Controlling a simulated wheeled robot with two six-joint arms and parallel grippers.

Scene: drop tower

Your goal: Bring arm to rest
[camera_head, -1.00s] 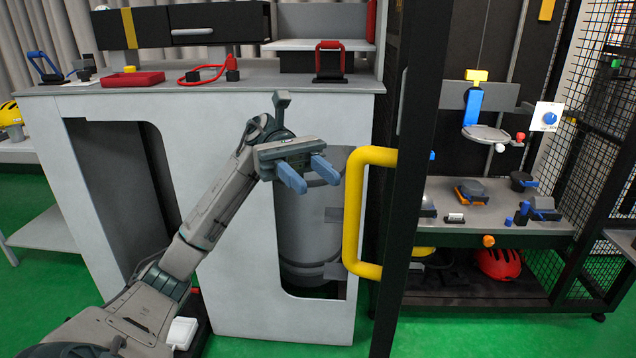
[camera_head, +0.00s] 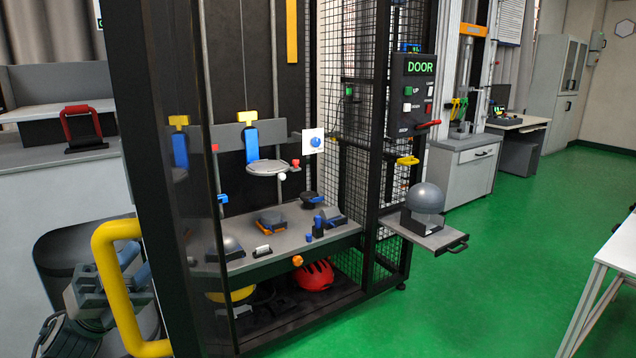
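My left gripper (camera_head: 136,264) is at the lower left, beside the yellow door handle (camera_head: 113,290). The handle partly hides it; I cannot tell whether they touch. Its two blue fingers stand apart, with nothing seen between them. Part of my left arm shows below it in the bottom left corner. My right gripper and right arm are not in view.
The drop tower's black frame (camera_head: 160,120) stands just right of the gripper. Inside is a grey shelf (camera_head: 325,240) with small devices. A grey helmet form (camera_head: 425,198) sits on a side tray (camera_head: 440,236). A white table (camera_head: 622,250) is at right. Green floor between is clear.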

